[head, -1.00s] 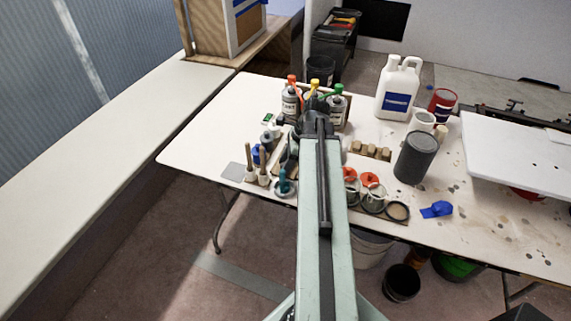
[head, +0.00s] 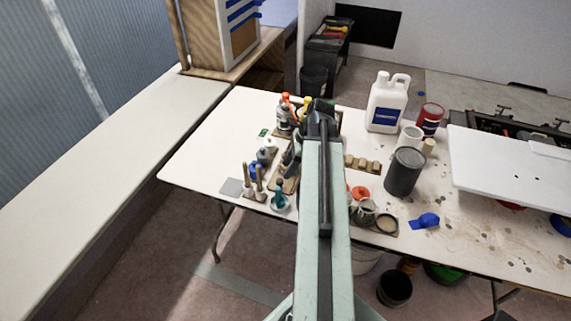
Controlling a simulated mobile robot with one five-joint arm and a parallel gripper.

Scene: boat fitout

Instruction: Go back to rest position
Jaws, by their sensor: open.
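My arm reaches forward over the white work table (head: 200,150), its dark end joint among the bottles at the table's back. My gripper (head: 291,160) is mostly hidden behind the arm; only dark parts of it show just left of the arm, over the table. Its jaws are open, and I see nothing held in it. Capped bottles (head: 284,117) stand close behind it, and brushes (head: 251,182) stand upright to its left.
A white jug (head: 387,103), a red can (head: 429,118) and a dark grey can (head: 405,172) stand right of my arm. Small open pots (head: 364,211) and blue tape (head: 425,221) lie nearer. A white panel (head: 500,175) covers the table's right. A long bench (head: 110,170) runs along the left.

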